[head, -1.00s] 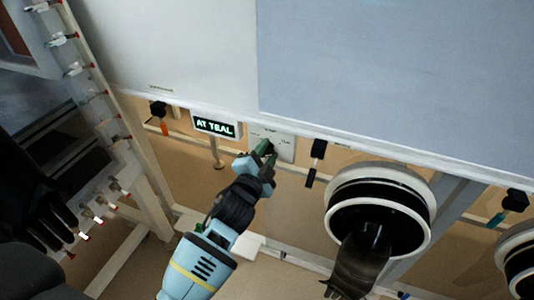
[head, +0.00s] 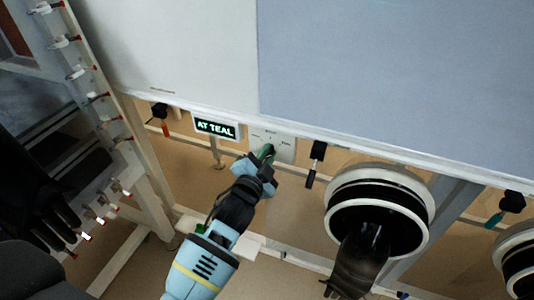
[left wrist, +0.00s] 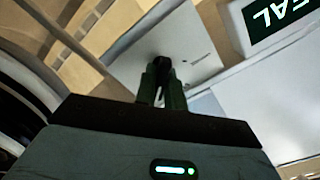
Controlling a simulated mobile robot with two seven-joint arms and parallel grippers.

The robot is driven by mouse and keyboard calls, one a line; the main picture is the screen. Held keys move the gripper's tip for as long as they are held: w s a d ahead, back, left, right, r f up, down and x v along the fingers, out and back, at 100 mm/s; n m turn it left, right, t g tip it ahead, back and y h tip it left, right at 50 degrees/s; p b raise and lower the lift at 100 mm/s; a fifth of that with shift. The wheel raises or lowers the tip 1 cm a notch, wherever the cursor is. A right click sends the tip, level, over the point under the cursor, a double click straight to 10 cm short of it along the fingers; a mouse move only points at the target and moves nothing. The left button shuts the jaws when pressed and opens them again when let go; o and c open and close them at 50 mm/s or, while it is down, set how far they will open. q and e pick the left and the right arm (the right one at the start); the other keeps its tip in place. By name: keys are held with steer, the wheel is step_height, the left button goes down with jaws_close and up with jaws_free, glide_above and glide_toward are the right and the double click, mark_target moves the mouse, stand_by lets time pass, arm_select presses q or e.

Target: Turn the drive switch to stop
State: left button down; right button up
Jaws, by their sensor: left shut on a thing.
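The drive switch plate (head: 286,148) is a small pale panel with faint lettering under the cabinet's lower edge, right of the display. My left gripper (head: 267,153) reaches up to it from below, its green fingers at the plate's left part. In the left wrist view the plate (left wrist: 203,62) lies straight ahead, and my fingers (left wrist: 161,80) are shut on the dark switch knob (left wrist: 161,63). The fingers hide most of the knob, so its setting cannot be read. My right gripper is not in view.
A black handle (head: 316,162) hangs right of the plate. A round glove port (head: 381,210) with a dark glove is farther right. A post with several red-tipped fittings (head: 90,93) stands left.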

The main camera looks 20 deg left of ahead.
arm_select(q)
steer(key=shift+r+n+p, duration=0.1)
steer(key=shift+n+p, duration=0.2)
steer(key=shift+n, duration=0.4)
steer(key=shift+a+n+p, duration=0.1)
steer(key=shift+n+p, duration=0.4)
steer(key=shift+n, duration=0.7)
steer(key=c, duration=1.5)
jaws_free()
